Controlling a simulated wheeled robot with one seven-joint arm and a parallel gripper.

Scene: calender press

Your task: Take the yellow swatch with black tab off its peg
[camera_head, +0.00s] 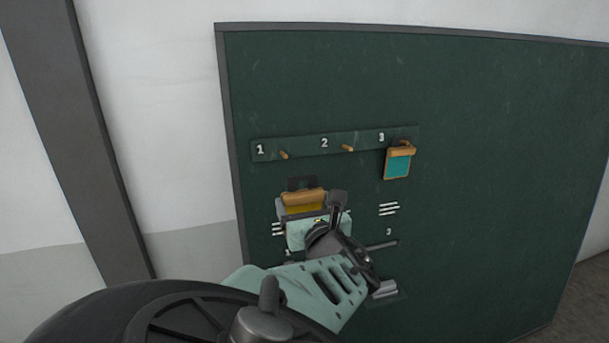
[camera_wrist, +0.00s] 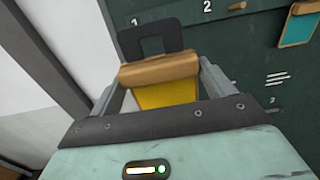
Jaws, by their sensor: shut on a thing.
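The yellow swatch (camera_head: 308,209) has a wooden bar across its top and a black tab (camera_head: 300,184) with an opening. My gripper (camera_head: 302,199) is shut on the swatch at its wooden bar. In the wrist view the fingers lie at both ends of the bar, the yellow sheet (camera_wrist: 165,95) hangs between them and the black tab (camera_wrist: 160,40) stands up beyond. The swatch is below the peg rail (camera_head: 315,142). Peg 1 (camera_head: 284,155) shows bare above the tab. My gripper's body hides the swatch's lower part.
Peg 2 (camera_head: 347,148) is bare. A teal swatch (camera_head: 398,166) with a wooden bar hangs at peg 3, to the right. The dark green board (camera_head: 480,150) carries small white marks and a slot lower down. The board's right side is clear.

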